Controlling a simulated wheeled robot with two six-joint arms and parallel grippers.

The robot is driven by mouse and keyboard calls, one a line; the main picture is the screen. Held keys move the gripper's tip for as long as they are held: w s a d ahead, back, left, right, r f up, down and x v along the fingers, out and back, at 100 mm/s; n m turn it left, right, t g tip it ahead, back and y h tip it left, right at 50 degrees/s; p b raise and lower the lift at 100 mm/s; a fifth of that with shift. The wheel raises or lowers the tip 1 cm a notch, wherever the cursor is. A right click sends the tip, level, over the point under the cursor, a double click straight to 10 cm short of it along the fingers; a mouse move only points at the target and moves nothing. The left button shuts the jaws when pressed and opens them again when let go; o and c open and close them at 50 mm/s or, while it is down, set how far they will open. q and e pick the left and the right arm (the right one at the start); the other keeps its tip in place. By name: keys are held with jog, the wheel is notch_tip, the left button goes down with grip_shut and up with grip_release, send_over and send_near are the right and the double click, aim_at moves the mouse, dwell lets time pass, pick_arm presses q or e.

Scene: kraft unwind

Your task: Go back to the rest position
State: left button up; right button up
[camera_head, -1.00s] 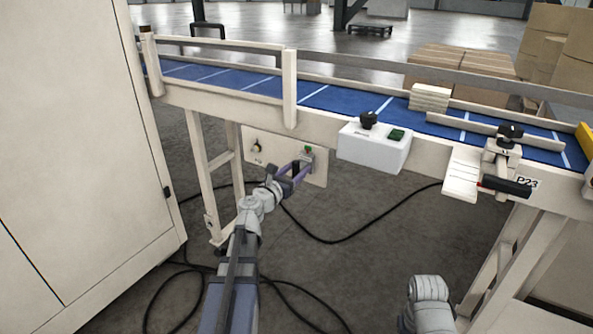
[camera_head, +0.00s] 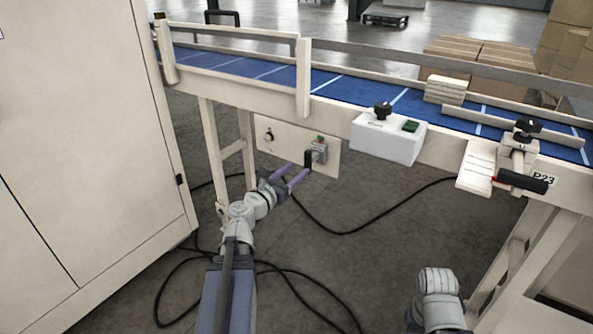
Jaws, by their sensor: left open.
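My left gripper (camera_head: 296,178) reaches up from the bottom of the head view, with its two purple fingers apart and nothing between them. It is just below and left of a small valve-like fitting with a black handle and a green top (camera_head: 317,152). That fitting sits on a cream panel (camera_head: 290,146) under the conveyor. The fingertips appear close to the black handle but no longer around it. My right arm (camera_head: 438,292) shows only as a grey link at the bottom right; its gripper is out of the frame.
A blue conveyor (camera_head: 330,85) crosses the view. A white control box (camera_head: 388,138) with a black knob and green button hangs on its front. A clamp with a black and red handle (camera_head: 521,181) is at the right. A large cabinet (camera_head: 85,150) stands left. Black cables (camera_head: 350,231) lie on the floor.

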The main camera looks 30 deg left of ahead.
pick_arm(q)
jog(key=d+r+m+g+h+p, duration=0.1)
jog(key=d+m+g+h+p, duration=0.5)
jog(key=d+m, duration=0.75)
jog(key=s+d+f+m+g+p, duration=0.1)
jog(key=s+d+m+g+p, duration=0.3)
jog(key=d, duration=0.4)
jog(key=s+d+f+m+g+p, duration=0.1)
jog(key=s+d+m+g+p, duration=0.2)
jog(key=d+m+p, duration=0.35)
jog(key=s+d+r+m+g+y+p, duration=0.1)
jog(key=s+d+m+g+y+p, duration=0.1)
jog(key=s+m, duration=0.4)
jog(key=s+d+r+m+g+y+p, duration=0.2)
jog(key=s+m+y+p, duration=0.3)
jog(key=m, duration=0.4)
jog(key=shift+s+g+y+p, duration=0.3)
jog(key=shift+s+g+y, duration=0.4)
jog(key=shift+s+y, duration=0.1)
jog(key=shift+w+r, duration=0.1)
